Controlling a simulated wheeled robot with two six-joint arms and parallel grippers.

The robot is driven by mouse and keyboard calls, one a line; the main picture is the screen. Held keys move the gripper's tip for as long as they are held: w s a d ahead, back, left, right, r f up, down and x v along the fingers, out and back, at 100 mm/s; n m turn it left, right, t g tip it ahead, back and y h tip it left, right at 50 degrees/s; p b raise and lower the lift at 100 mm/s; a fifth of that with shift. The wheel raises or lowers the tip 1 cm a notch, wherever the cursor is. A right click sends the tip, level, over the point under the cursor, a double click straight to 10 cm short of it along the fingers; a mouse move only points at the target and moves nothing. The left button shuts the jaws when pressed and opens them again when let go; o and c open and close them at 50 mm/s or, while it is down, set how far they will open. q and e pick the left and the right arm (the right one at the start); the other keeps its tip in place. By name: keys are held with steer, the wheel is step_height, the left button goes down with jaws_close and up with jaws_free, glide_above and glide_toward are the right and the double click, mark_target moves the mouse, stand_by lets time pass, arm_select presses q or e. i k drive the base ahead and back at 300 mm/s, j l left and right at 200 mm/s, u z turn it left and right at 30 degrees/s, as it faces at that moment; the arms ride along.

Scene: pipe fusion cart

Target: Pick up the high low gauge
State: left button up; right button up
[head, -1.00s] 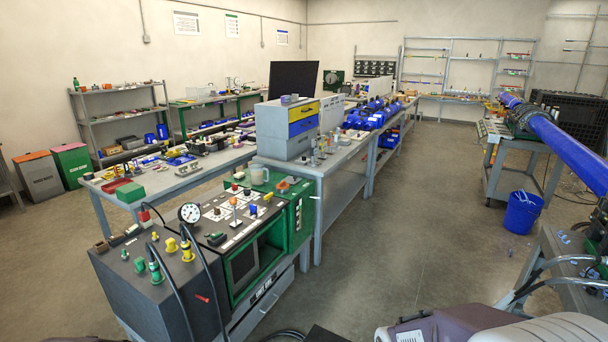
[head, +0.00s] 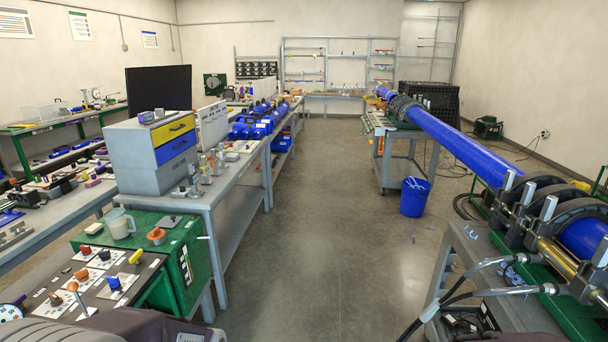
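I cannot make out a high low gauge for certain among the small items in the head view. Several small metal tools (head: 205,168) stand and lie on the front end of the middle bench (head: 235,192), beside the grey cabinet with a yellow and a blue drawer (head: 176,142). They are too small to identify. Neither of my grippers is in view. Only parts of my own body show at the bottom left edge.
The green control cart (head: 185,262) stands close at the lower left. The fusion machine (head: 535,215) clamps a long blue pipe (head: 455,138) at the right. A blue bucket (head: 415,198) stands on the floor. The middle aisle (head: 325,220) is clear.

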mark_target(205, 166)
steer(key=i+u, duration=0.1)
steer(key=i, duration=0.35)
steer(key=i+l+u, duration=0.15)
steer(key=i, duration=0.3)
steer(key=i+l+u, duration=0.1)
steer(key=i, duration=0.35)
steer(key=i+l+u, duration=0.1)
steer(key=i+l, duration=0.15)
steer(key=i, duration=0.2)
steer(key=i+l+u, duration=0.1)
steer(key=i+u, duration=0.2)
steer(key=u, duration=0.15)
steer(key=i+l+u, duration=0.2)
steer(key=u, duration=0.25)
steer(key=i+l+u, duration=0.55)
steer(key=l+u, duration=0.15)
steer(key=u, duration=0.15)
steer(key=i+l+u, duration=0.15)
steer(key=l+u, duration=0.9)
steer(key=l, duration=0.15)
steer(key=i+l+u, duration=0.15)
steer(key=l, duration=0.2)
